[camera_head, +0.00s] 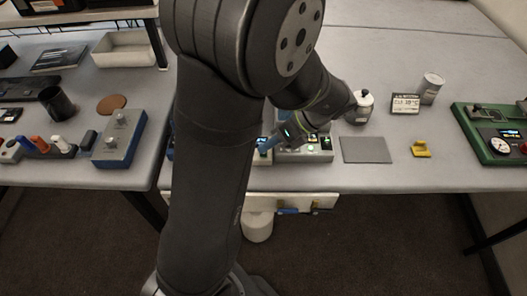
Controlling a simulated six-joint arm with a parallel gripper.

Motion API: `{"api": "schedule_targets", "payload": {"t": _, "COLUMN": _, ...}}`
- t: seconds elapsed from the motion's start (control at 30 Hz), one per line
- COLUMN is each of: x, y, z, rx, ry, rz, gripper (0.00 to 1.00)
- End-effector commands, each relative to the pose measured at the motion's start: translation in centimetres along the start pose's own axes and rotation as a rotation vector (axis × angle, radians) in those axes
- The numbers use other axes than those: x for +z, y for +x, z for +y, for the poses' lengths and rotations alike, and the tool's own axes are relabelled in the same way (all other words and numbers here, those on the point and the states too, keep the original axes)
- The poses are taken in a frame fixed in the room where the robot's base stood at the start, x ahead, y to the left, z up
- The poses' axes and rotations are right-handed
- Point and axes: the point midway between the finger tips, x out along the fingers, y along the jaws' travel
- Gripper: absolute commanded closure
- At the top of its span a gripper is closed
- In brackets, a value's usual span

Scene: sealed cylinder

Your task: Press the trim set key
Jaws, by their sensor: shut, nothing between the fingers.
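A grey control panel (305,152) with small dark and lit keys stands near the front edge of the table, partly hidden behind my arm. I cannot tell which of its keys is the trim set key; the labels are too small to read. The left end of the panel is hidden by my arm.
Right of the panel lie a grey mat (366,150) and a yellow holder (421,149). A green instrument box (492,150) stands far right, a blue box (119,140) left.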

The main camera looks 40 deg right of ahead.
Motion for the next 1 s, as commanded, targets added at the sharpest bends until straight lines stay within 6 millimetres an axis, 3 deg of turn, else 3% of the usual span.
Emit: {"api": "schedule_targets", "payload": {"t": 1.0, "x": -0.36, "y": 0.5, "z": -0.35, "rx": 0.001, "ry": 0.001, "rz": 0.0, "gripper": 1.0}}
